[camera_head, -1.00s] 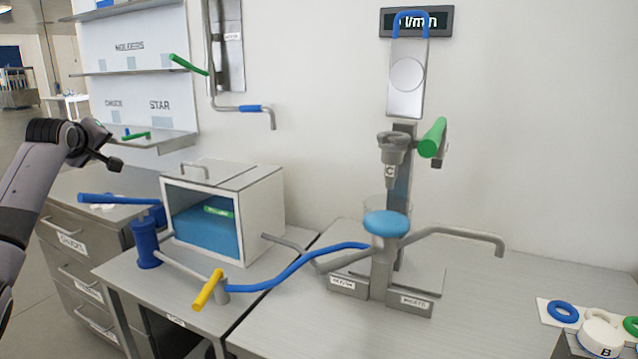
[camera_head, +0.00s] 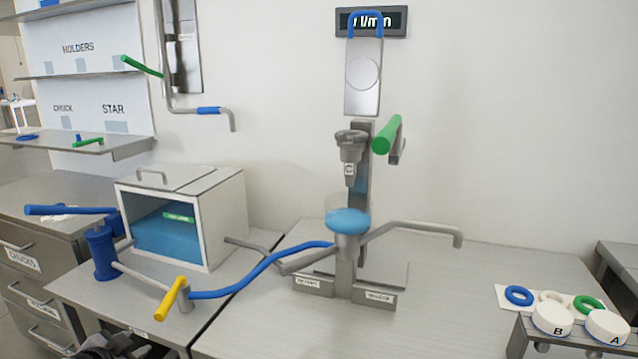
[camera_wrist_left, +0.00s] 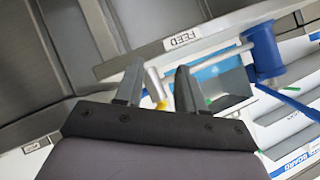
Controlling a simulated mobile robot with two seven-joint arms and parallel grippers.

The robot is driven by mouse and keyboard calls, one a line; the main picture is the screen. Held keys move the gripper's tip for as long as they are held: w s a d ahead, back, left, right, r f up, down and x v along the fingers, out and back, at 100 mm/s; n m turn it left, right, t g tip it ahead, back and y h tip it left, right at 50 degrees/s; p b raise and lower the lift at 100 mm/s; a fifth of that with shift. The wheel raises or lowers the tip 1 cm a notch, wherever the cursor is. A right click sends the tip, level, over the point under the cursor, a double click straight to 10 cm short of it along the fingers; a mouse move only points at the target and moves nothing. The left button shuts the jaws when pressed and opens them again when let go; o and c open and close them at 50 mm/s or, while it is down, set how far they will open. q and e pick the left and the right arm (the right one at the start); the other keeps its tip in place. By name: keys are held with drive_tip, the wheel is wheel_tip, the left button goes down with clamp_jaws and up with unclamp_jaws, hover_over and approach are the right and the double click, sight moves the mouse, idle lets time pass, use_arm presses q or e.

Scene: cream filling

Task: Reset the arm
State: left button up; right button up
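My left gripper (camera_head: 115,346) shows only in part, as a dark shape at the bottom left edge of the head view, below the front edge of the left table. In the left wrist view its two dark fingers (camera_wrist_left: 158,82) are spread apart with nothing held between them. Beyond the fingers in that view are a label reading FEED (camera_wrist_left: 183,40), a blue cylinder (camera_wrist_left: 264,50) and a bit of the yellow handle. My right gripper is in neither view.
The left table holds the blue cylinder (camera_head: 101,253), a yellow handle (camera_head: 171,298) and a white box with blue contents (camera_head: 222,226). A dispenser column (camera_head: 362,190) stands on the right table. White discs (camera_head: 552,319) sit at the right. Drawers (camera_head: 25,262) stand at the left.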

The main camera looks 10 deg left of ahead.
use_arm(q)
drive_tip(key=s+d+f+m+g+h, duration=0.1)
drive_tip(key=s+d+f+m+h, duration=0.15)
drive_tip(key=s+d+f, duration=0.4)
drive_tip(key=s+d+f+m+g+h, duration=0.1)
drive_tip(key=s+d+f+m+h, duration=0.2)
drive_tip(key=s+d, duration=0.6)
drive_tip(key=s+d+n+t+p, duration=0.1)
drive_tip(key=d+n, duration=0.6)
drive_tip(key=d, duration=0.7)
drive_tip(key=shift+s+d+f+n+p, duration=0.2)
drive_tip(key=shift+s+n+p, duration=0.25)
drive_tip(key=shift+s, duration=0.5)
